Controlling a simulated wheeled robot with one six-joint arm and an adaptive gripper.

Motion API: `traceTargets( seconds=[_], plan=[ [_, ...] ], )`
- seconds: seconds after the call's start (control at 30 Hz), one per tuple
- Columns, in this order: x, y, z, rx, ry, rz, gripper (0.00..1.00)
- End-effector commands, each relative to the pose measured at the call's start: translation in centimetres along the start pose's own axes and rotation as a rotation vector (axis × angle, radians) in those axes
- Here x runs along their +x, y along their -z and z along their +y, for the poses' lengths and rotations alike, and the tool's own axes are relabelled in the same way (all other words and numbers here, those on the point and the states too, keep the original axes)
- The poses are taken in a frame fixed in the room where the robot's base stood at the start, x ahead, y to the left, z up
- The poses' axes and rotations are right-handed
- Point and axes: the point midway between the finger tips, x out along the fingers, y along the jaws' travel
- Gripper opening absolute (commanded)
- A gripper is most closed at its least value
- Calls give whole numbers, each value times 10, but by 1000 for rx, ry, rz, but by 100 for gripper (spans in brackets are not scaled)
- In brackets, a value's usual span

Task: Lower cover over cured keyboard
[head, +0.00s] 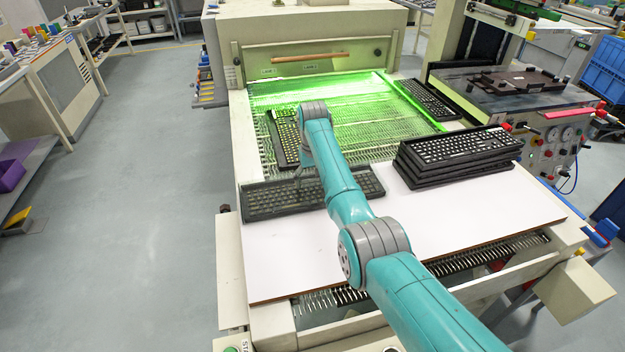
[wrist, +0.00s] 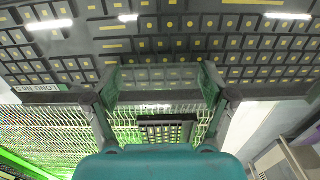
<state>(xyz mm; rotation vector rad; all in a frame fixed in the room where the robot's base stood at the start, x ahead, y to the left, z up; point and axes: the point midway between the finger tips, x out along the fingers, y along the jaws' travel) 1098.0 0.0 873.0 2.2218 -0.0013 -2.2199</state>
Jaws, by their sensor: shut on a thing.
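A dark keyboard (head: 262,201) lies at the front left of the white board, partly behind my arm. It looks greyed, as if under a clear cover, whose outline I cannot separate from it. In the wrist view the keyboard's rows of dark keys with yellow marks (wrist: 235,50) fill the top. My gripper (wrist: 160,85) is shut, its two fingers at the near edge of the keyboard and a translucent piece between them, apparently the cover (wrist: 155,76). I cannot tell whether the cover touches the keys. In the head view my arm hides most of the gripper.
A green-lit mesh conveyor (head: 340,125) runs out of the curing machine (head: 310,55). A keyboard (head: 285,140) lies on its left and another (head: 428,100) at its right edge. A stack of keyboards (head: 455,158) stands on the right of the white board (head: 430,215); the board's front is clear.

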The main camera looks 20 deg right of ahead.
Motion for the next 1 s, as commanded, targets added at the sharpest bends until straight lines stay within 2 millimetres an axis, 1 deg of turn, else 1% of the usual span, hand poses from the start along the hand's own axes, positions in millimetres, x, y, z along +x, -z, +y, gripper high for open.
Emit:
traceTargets(
  seconds=[0.23, 0.27, 0.3, 0.33, 0.7, 1.0],
  plan=[
    [0, 0, 0, 0, 0, 1, 41],
    [0, 0, 0, 0, 0, 1, 85],
    [0, 0, 0, 0, 0, 1, 95],
    [0, 0, 0, 0, 0, 0, 100],
    [-1, 0, 0, 0, 0, 0, 100],
    [-20, 0, 0, 0, 0, 1, 100]
  ],
)
